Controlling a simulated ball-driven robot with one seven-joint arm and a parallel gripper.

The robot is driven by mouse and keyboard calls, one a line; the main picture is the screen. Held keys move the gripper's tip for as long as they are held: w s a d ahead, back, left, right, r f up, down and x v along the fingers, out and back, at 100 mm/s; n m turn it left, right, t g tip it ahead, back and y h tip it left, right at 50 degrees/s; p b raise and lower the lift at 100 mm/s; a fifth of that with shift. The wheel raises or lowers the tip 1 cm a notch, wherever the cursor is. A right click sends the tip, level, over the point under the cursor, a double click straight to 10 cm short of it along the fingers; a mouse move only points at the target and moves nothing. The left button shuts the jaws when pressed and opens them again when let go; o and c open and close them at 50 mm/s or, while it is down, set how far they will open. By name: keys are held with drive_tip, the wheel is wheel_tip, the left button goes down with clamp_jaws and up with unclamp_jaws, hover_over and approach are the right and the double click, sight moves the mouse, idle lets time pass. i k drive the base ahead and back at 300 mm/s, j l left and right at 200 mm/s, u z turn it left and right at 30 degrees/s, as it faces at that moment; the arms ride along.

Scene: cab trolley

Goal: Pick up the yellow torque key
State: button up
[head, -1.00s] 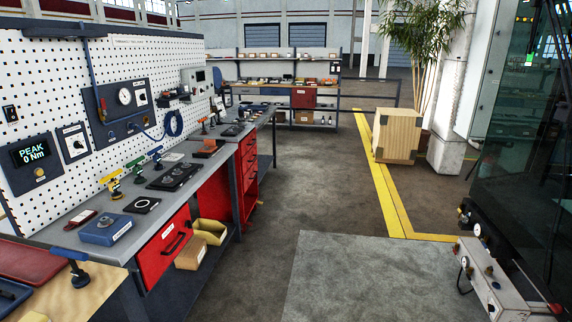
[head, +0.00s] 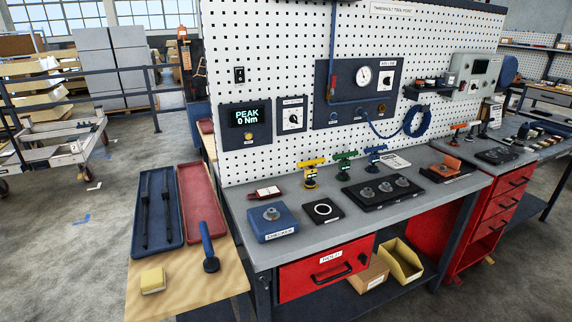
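The yellow torque key (head: 311,174) is a T-shaped tool with a yellow crossbar. It stands upright on the grey workbench (head: 262,199), near the pegboard. A green T-shaped key (head: 345,164) and a blue one (head: 375,157) stand in a row to its right. My gripper is not in view.
In front of the keys are a blue checker block (head: 272,222), a black pad with a white ring (head: 323,210) and a black plate (head: 383,191). A wooden side table (head: 195,282) holds a blue tray (head: 157,207) and red tray (head: 202,203).

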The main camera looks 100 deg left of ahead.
sight(310, 173)
drive_tip(key=i+j+u, duration=0.1)
drive_tip(key=i+u, duration=0.15)
drive_tip(key=i, duration=0.25)
drive_tip(key=i+u, duration=0.25)
drive_tip(key=i, duration=0.25)
drive_tip(key=i+u, duration=0.25)
drive_tip(key=i, duration=0.3)
drive_tip(key=i+l+u, duration=0.25)
drive_tip(key=i, duration=0.25)
drive_tip(key=i+l+u, duration=0.25)
drive_tip(key=i, duration=0.2)
